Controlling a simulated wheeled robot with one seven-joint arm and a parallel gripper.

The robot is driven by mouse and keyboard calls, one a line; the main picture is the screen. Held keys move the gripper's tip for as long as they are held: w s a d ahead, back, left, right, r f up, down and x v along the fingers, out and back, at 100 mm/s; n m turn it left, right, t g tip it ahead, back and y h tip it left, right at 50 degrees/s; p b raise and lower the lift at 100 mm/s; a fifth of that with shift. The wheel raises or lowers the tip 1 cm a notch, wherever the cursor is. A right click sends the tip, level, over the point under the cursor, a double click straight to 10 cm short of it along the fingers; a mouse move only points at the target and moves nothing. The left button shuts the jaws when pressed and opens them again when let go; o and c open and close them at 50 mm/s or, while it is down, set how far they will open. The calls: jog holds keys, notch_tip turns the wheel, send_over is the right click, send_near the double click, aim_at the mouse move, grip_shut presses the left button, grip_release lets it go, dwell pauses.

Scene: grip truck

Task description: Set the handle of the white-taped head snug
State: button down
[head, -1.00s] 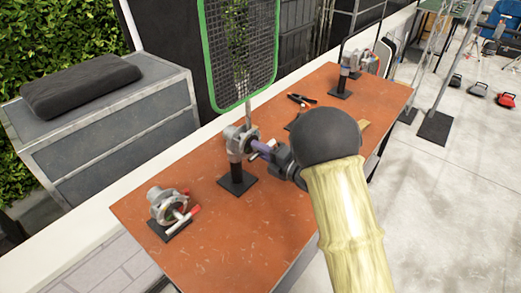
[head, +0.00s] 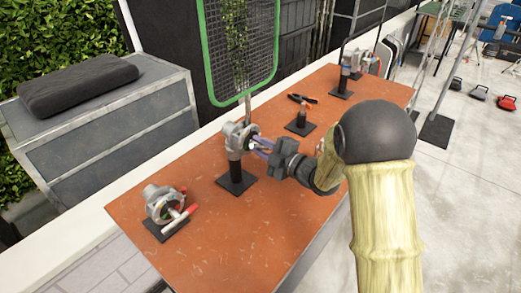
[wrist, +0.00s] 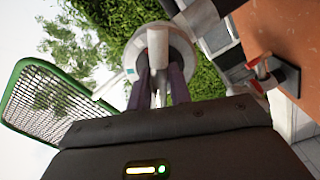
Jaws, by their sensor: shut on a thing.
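The middle grip head (head: 240,136) is a grey metal disc clamp on a dark post with a square black base. My gripper (head: 260,145) reaches it from the right with purple fingers. In the wrist view the fingers (wrist: 158,85) are shut on either side of a pale handle (wrist: 158,45) in front of the round grey head (wrist: 185,50). The handle is mostly hidden by the fingers in the head view. White tape cannot be made out clearly, nor how tight the handle is.
A second head (head: 162,203) with a red-tipped handle stands at the near left of the orange-brown table (head: 225,240). Another head (head: 350,62) stands at the far end. A green-framed mesh (head: 240,50) rises behind.

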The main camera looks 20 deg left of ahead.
jog(key=m, duration=0.5)
jog(key=shift+d+m, duration=0.1)
jog(key=shift+m, duration=0.2)
jog(key=m+p, duration=0.1)
jog(key=m, duration=0.4)
jog(key=shift+m, duration=0.4)
jog(key=c, duration=1.3)
grip_release()
jog(key=b+v, duration=0.2)
jog(key=v, duration=1.5)
jog(key=shift+d+b, duration=0.2)
jog(key=shift+b, duration=0.2)
